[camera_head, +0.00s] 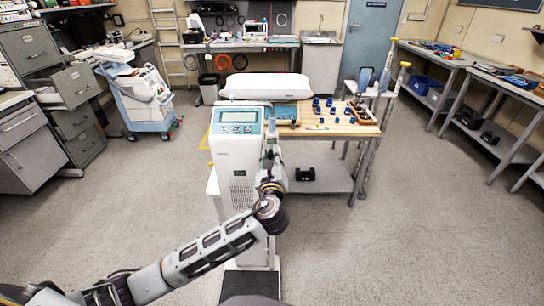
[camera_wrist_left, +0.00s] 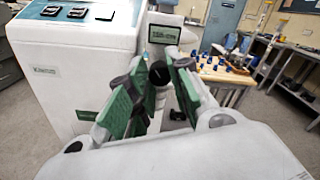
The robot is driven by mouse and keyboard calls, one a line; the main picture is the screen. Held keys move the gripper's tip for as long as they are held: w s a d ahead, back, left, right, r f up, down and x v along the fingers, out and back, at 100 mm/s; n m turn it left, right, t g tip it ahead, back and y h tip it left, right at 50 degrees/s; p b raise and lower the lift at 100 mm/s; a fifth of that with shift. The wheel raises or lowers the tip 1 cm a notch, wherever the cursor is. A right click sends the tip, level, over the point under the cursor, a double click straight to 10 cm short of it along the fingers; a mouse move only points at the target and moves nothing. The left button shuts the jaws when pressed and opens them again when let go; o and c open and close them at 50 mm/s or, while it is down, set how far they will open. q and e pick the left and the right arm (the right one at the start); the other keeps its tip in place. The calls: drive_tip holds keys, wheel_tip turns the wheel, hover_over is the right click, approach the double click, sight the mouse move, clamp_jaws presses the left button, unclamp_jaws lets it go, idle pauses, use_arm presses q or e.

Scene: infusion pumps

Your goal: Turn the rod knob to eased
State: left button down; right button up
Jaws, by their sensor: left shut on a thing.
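The white infusion pump unit (camera_head: 238,150) with a blue-framed display stands in the middle of the head view. It also fills the left of the left wrist view (camera_wrist_left: 75,65). My left gripper (camera_head: 269,162) is at the right side of this unit. In the left wrist view, the green-padded fingers of my left gripper (camera_wrist_left: 155,82) close around a dark round rod knob (camera_wrist_left: 158,72). A small green label (camera_wrist_left: 164,34) sits just above the knob. The gripper hides the knob in the head view, and its turned position cannot be read. My right gripper is out of view.
A wooden-topped table (camera_head: 345,126) with several small blue items stands behind the unit at right. A black item (camera_head: 305,174) lies on its lower shelf. A blue-and-white cart (camera_head: 146,98) is at left. Open grey floor (camera_head: 420,235) lies at right.

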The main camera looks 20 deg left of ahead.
use_arm(q)
drive_tip(key=n+b, duration=0.1)
drive_tip(key=n, duration=0.9)
drive_tip(key=shift+n, duration=0.3)
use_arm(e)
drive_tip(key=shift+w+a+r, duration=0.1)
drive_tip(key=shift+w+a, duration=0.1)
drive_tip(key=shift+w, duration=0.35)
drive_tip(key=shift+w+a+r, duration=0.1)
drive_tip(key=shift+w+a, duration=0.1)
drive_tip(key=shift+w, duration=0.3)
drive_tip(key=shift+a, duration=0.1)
use_arm(q)
drive_tip(key=c, duration=1.3)
unclamp_jaws()
drive_tip(key=shift+a, duration=0.1)
drive_tip(key=shift+o, duration=0.2)
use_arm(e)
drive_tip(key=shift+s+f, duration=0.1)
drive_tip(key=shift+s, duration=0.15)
